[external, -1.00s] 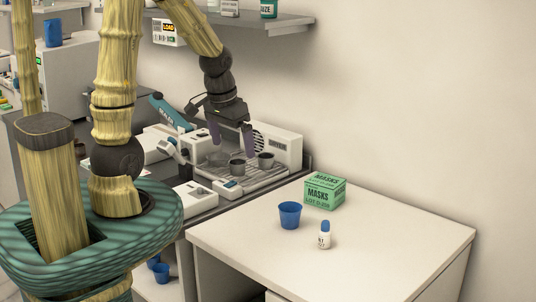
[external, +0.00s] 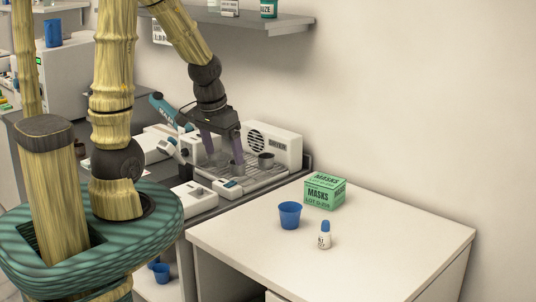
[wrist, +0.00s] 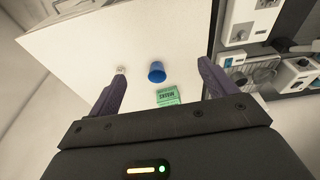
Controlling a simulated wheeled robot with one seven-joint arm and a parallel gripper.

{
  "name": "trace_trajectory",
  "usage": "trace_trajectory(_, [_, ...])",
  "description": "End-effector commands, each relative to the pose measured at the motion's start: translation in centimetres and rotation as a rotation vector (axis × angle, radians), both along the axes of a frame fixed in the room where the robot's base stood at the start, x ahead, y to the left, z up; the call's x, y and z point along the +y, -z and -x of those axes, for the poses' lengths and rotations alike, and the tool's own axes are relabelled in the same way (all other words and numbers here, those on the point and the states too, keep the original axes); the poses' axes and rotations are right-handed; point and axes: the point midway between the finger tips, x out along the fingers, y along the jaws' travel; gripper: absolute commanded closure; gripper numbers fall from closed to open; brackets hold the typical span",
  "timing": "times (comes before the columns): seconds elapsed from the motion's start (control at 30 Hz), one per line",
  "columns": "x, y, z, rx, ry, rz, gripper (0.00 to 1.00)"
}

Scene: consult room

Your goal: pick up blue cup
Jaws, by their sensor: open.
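A blue cup (external: 290,215) stands upright on the white table in the external view, in front of the green masks box. In the wrist view the blue cup (wrist: 156,73) shows ahead of the jaws, between the two fingers across the picture. My gripper (external: 223,165) is open and empty, with its purple fingers spread over the drying rack, to the left of the cup and well apart from it. In the wrist view my gripper (wrist: 165,82) also has its fingers wide apart.
A green masks box (external: 324,191) and a small white bottle with a blue cap (external: 325,235) stand near the cup on the white table (external: 400,232). Metal cups stand on the drying rack (external: 262,178). Other blue cups (external: 162,273) are on a low shelf. The table's right side is clear.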

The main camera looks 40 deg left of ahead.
Motion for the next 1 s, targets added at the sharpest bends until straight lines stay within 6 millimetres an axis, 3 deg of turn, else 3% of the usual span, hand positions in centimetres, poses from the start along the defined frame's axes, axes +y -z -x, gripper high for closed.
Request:
trace_trajectory(0.17, [0.9, 4.0, 0.9, 0.113, -0.241, 0.1, 0.16])
trace_trajectory(0.3, [1.0, 8.1, 1.6, 0.262, -0.569, 0.269, 0.16])
trace_trajectory(0.47, [0.6, 11.5, 0.9, 0.418, -0.943, 0.51, 0.16])
trace_trajectory(0.67, [1.3, 14.4, -2.5, 0.575, -1.365, 0.883, 0.16])
trace_trajectory(0.83, [4.4, 15.8, -6.7, 0.659, -1.657, 1.254, 0.16])
trace_trajectory(1.0, [7.6, 15.8, -9.3, 0.682, -1.797, 1.508, 0.16])
